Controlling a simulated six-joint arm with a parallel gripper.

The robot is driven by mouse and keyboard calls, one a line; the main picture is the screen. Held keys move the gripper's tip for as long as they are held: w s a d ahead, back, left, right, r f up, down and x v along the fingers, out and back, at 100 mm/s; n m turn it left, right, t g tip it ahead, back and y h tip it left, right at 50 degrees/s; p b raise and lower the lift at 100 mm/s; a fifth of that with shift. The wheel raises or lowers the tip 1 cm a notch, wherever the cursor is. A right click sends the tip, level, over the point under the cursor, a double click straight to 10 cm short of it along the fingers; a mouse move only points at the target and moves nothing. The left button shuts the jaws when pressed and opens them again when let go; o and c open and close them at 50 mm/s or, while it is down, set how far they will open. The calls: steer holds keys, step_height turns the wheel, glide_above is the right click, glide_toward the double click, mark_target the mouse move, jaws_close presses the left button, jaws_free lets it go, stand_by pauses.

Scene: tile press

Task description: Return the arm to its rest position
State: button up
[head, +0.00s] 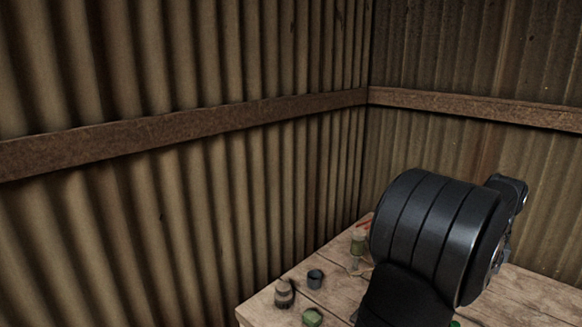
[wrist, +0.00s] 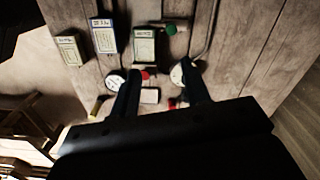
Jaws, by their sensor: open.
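My gripper (wrist: 162,77) shows in the wrist view as two dark fingers spread apart over the wooden table (wrist: 245,65). It is open, and nothing is visible between the fingertips except small items on the tabletop beyond. In the head view my dark, thick arm covers the right part of the picture, and I cannot make out the fingers there.
Several labelled boxes (wrist: 105,36) stand in the wrist view. Corrugated walls (head: 150,220) with a rail (head: 230,116) enclose the corner.

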steer(key=shift+s+f+m, duration=0.1)
steer(key=shift+s+m, duration=0.05)
steer(key=shift+m, duration=0.65)
steer(key=shift+s+f+m, duration=0.1)
steer(key=shift+s+m, duration=0.05)
steer(key=shift+m, duration=0.65)
jaws_close()
steer(key=a+f+m+g+h, duration=0.1)
steer(key=a+f+m+h, duration=0.1)
steer(key=a+f+h, duration=0.85)
steer(key=d+f+y, duration=0.1)
steer(key=f, duration=0.1)
steer(key=d+f, duration=0.2)
steer(key=d+f+y, duration=0.1)
steer(key=f, duration=0.1)
steer(key=shift+s+d+f+y, duration=0.25)
steer(key=shift+d+f+y, duration=0.05)
steer(key=shift+d+y, duration=0.05)
steer(key=shift+w+d+r, duration=0.1)
steer(key=shift+w+d, duration=0.45)
steer(key=shift+d, duration=0.3)
steer(key=shift+w+d+r, duration=0.1)
steer(key=shift+w+d, duration=0.45)
steer(key=shift+d, duration=0.25)
